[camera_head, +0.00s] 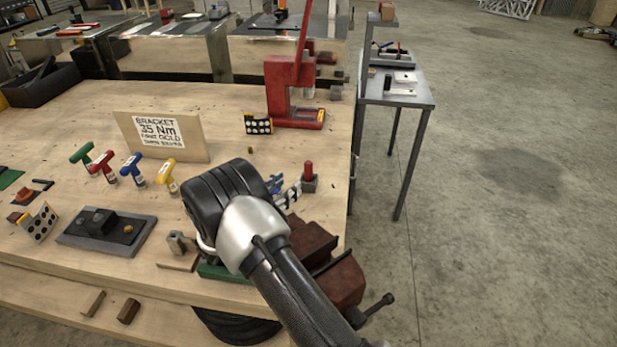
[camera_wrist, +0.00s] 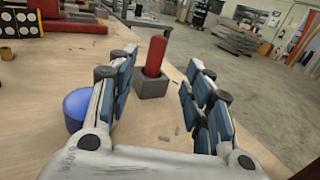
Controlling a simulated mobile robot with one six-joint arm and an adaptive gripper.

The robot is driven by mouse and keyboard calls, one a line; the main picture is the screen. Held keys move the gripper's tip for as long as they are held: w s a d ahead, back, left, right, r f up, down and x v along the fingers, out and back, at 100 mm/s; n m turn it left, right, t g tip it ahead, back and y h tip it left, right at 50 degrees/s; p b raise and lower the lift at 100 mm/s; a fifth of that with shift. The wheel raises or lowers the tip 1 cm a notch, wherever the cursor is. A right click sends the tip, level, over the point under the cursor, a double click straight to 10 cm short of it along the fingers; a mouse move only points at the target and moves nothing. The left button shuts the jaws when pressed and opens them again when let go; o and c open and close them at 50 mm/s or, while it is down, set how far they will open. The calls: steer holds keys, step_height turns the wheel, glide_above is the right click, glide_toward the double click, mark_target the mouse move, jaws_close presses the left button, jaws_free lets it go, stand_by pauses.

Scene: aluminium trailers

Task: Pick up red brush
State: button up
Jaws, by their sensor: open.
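The red brush (camera_wrist: 156,56) shows only as a plain red upright handle, set in a small dark grey block (camera_wrist: 152,88) on the bench; no bristles are visible. In the head view the red brush (camera_head: 309,168) stands near the bench's right edge. My gripper (camera_wrist: 160,72) is open and empty. In the wrist view its two blue-padded fingers appear on either side of the brush and block, with the brush beyond them and no contact visible. In the head view my gripper (camera_head: 283,190) is just left of the block, partly hidden by my wrist.
A blue round object (camera_wrist: 76,108) is beside my left finger in the wrist view. A red press (camera_head: 292,90) and a sign board (camera_head: 160,138) stand behind. Coloured T-handles (camera_head: 131,168) are at left. A dark red vise (camera_head: 335,270) is at the front edge.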

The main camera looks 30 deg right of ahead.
mark_target(306, 169)
steer(key=b+x, duration=0.1)
steer(key=x, duration=0.5)
steer(key=shift+w, duration=0.1)
steer(key=b+x, duration=0.2)
steer(key=x, duration=0.3)
steer(key=shift+w+d+f+b, duration=0.1)
steer(key=shift+w+f+b, duration=0.1)
steer(key=shift+b, duration=0.1)
steer(key=shift+r, duration=0.1)
steer(key=shift+c, duration=0.5)
steer(key=c, duration=0.9)
steer(key=shift+r, duration=0.1)
step_height(306, 169, up, 20)
steer(key=p, duration=0.6)
